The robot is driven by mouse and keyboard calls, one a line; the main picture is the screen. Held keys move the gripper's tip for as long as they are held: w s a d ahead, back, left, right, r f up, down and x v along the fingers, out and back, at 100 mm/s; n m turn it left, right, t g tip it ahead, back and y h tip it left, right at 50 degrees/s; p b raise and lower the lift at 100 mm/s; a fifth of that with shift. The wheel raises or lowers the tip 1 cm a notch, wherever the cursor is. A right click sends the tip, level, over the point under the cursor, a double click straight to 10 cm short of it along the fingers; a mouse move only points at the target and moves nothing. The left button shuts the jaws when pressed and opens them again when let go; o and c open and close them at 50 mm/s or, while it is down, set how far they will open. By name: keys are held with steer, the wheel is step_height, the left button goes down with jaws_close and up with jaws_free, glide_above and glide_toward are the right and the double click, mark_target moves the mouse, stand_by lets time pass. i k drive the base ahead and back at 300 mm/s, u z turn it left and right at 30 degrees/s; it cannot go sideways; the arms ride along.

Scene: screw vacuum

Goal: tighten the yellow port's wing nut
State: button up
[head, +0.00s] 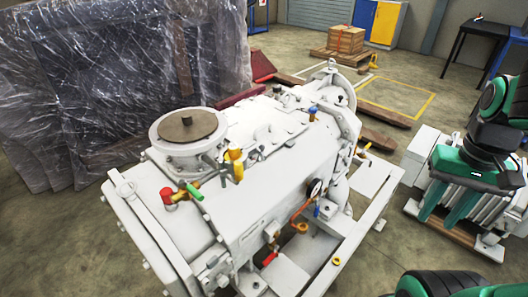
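A large white screw vacuum machine (250,215) fills the middle of the head view. On its top stands a small yellow fitting (235,165), just right of the round flange; it looks like the yellow port. Its wing nut is too small to make out. Smaller yellow rings also show on the machine's front side, one beside the copper pipe (301,228) and one on the frame (336,261). My gripper (443,220) is at the right edge, pointing down with two teal fingers apart and nothing between them. It is well away from the yellow fitting.
A green handle (194,192) and a red cap (167,195) sit left of the yellow fitting. The round flange (187,127) rises behind them. Another finned white machine (425,155) stands behind my gripper. Plastic-wrapped panels (110,80) block the back left.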

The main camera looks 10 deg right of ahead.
mark_target(260, 150)
steer(key=z, duration=0.05)
steer(key=k, duration=0.5)
steer(key=z, duration=0.65)
steer(key=k, duration=1.6)
steer(key=u, duration=0.3)
steer(key=i, duration=1)
